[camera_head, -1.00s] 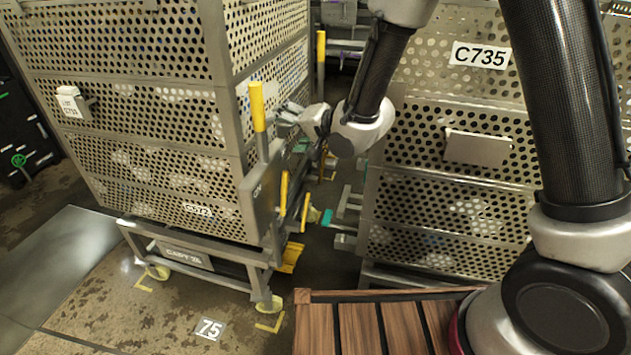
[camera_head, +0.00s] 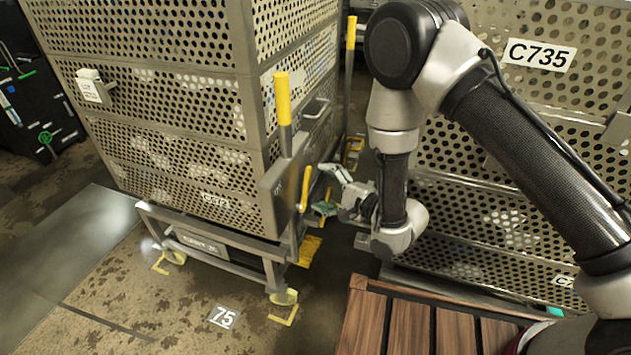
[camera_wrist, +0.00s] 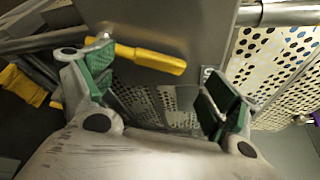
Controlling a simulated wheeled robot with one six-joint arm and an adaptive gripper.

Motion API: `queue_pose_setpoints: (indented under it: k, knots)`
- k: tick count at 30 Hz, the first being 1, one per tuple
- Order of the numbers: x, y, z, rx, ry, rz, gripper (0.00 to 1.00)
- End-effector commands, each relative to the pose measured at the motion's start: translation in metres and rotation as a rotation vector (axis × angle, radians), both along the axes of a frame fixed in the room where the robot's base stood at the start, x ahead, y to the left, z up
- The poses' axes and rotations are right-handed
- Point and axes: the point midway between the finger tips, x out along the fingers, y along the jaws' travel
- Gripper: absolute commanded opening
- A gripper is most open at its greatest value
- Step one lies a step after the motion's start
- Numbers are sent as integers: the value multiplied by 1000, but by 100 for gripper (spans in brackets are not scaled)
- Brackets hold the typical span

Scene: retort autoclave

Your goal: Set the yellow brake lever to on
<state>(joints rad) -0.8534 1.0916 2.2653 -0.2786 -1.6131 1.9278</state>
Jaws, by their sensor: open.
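A small yellow lever (camera_head: 305,189) hangs at the right side of the near perforated cart, beside a grey plate (camera_head: 272,202). In the wrist view the yellow lever (camera_wrist: 150,60) lies slantwise across the upper middle, in front of a grey plate. My gripper (camera_head: 326,190) is just right of the lever in the head view. In the wrist view my gripper (camera_wrist: 160,88) is open, with its green pads apart and nothing held. A taller yellow-topped lever (camera_head: 283,100) stands upright above the grey plate. Which of these levers is the brake is not plainly legible.
The perforated cart (camera_head: 165,110) stands at left on a wheeled frame. A second perforated cart marked C735 (camera_head: 470,215) is close on the right, leaving a narrow gap around my gripper. Another yellow post (camera_head: 350,32) stands behind. A wooden slatted top (camera_head: 361,325) is in front.

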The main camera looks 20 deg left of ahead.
Motion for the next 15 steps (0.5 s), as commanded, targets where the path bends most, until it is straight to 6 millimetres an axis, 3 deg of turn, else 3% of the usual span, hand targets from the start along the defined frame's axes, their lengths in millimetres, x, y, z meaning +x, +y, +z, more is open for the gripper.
queue_pose_setpoints:
  k: [6,15]
  knots:
    - [13,28,-5,0,-1,0,88]
    - [16,35,-6,-2,0,0,88]
